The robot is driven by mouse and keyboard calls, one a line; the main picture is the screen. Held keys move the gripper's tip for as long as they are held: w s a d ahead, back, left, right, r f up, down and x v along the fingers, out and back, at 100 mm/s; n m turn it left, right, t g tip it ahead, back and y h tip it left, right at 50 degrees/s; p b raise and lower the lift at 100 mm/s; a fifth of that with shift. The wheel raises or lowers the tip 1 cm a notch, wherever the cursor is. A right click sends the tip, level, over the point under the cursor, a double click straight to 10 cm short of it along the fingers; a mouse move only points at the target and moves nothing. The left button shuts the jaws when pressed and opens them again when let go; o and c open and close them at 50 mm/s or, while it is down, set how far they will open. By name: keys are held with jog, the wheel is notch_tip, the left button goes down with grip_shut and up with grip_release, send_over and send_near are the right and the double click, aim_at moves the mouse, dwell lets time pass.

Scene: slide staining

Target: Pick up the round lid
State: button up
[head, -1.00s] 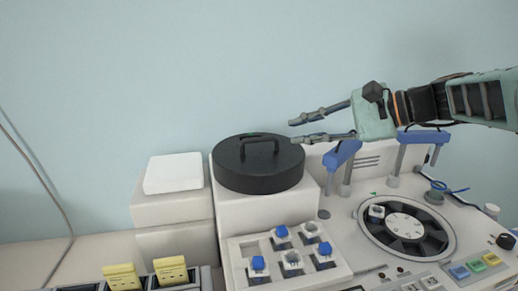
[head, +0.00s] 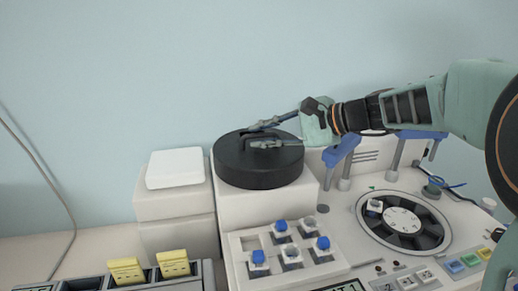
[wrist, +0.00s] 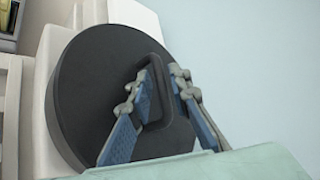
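The round lid (head: 258,170) is black, with a raised bar handle on top. It sits flat on a white block of the machine. In the wrist view the lid (wrist: 95,95) fills the left and middle, and its handle (wrist: 155,92) stands between my two fingers. My gripper (head: 252,137) reaches in from the right, with its fingertips over the lid at the handle. In the wrist view my gripper (wrist: 158,78) is open, one finger on each side of the handle, with a visible gap. In the head view the fingers partly hide the handle.
A white box (head: 175,169) stands left of the lid. A white rack (head: 290,268) with blue-capped pieces lies in front. A round dark carousel (head: 404,224) and blue-topped posts (head: 341,150) are to the right. Yellow pieces (head: 173,263) stand in a holder at front left.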

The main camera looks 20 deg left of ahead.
grip_shut()
jog(key=shift+r, duration=0.15)
dwell(0.4)
